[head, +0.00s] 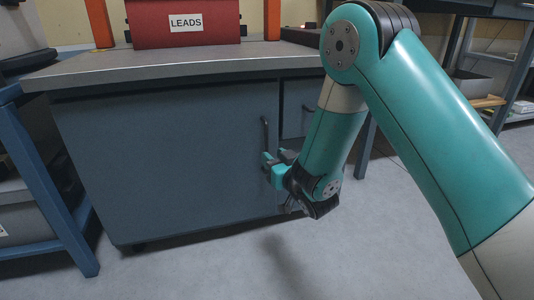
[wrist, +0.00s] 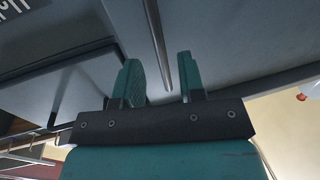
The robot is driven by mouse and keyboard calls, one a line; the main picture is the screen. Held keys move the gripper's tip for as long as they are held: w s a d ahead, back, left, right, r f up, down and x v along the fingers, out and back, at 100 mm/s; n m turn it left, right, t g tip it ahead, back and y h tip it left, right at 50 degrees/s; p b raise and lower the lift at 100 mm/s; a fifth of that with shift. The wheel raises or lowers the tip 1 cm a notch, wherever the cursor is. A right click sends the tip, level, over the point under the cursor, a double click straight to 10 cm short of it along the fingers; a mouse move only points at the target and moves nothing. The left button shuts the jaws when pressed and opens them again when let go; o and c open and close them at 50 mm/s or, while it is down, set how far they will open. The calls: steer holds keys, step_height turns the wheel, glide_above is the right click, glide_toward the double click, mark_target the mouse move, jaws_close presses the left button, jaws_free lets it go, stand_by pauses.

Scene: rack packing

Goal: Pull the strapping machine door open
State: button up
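The strapping machine door (head: 170,165) is the wide dark grey front panel of the cabinet in the head view, and it looks closed. Its vertical bar handle (head: 265,132) is near the door's right edge. My gripper (head: 277,158) is at the handle's lower end. In the wrist view the handle (wrist: 158,45) runs down between the two teal fingers of my gripper (wrist: 158,72). The fingers are apart, with a visible gap on each side of the bar. I cannot tell how deep the bar sits between them. The handle's lower end is partly hidden in the head view.
A red box labelled LEADS (head: 185,24) stands on the cabinet top (head: 170,66) between orange posts. A drawer or second panel (head: 298,105) is right of the door. A blue frame (head: 50,185) stands close at the left. The floor (head: 200,270) in front is clear.

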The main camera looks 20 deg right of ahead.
mark_target(267, 150)
steer(key=shift+w+a+p, duration=0.25)
steer(key=shift+w+p, duration=0.9)
steer(key=shift+p, duration=0.1)
steer(key=shift+w+a+p, duration=0.25)
steer(key=shift+w+p, duration=0.9)
steer(key=shift+p, duration=0.05)
jaws_close()
